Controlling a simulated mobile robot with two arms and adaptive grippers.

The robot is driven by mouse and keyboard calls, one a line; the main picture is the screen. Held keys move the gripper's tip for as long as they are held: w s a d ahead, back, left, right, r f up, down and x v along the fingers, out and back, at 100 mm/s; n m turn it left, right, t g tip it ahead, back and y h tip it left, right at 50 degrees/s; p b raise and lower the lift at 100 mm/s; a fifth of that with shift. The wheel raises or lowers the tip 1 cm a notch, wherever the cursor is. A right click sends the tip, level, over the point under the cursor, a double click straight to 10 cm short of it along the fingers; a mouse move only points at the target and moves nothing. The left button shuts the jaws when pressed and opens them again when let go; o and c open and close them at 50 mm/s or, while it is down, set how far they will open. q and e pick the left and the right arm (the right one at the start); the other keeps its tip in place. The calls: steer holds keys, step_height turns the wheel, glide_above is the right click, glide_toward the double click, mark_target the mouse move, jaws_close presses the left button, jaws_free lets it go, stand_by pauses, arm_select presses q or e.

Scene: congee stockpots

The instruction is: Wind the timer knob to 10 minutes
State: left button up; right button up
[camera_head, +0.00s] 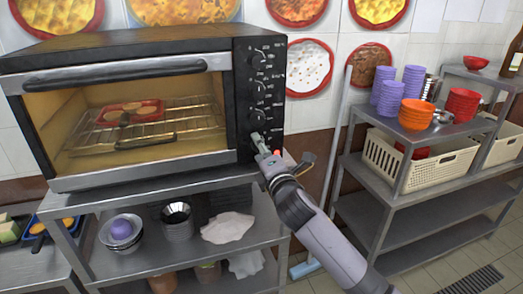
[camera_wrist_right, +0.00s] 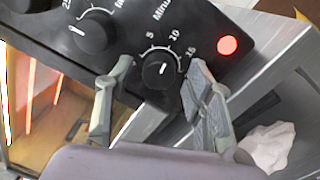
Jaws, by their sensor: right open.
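The timer knob (camera_wrist_right: 158,70) is a black dial at the bottom of the oven's control panel. Its scale reads 5, 10 and 15 minutes in the right wrist view. A short white mark on its face slants up and to the right; I cannot read its exact setting. My right gripper (camera_wrist_right: 162,72) is open, with one finger on each side of the knob; contact is not clear. In the head view the right gripper (camera_head: 262,142) is at the panel's lower end and largely hides the knob. My left gripper is not in view.
A red light (camera_wrist_right: 228,46) glows beside the knob. Other knobs (camera_wrist_right: 93,31) sit farther along the panel. A rack with bowls (camera_head: 462,104) stands at right.

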steer(key=v, duration=1.2)
steer(key=shift+f, duration=0.15)
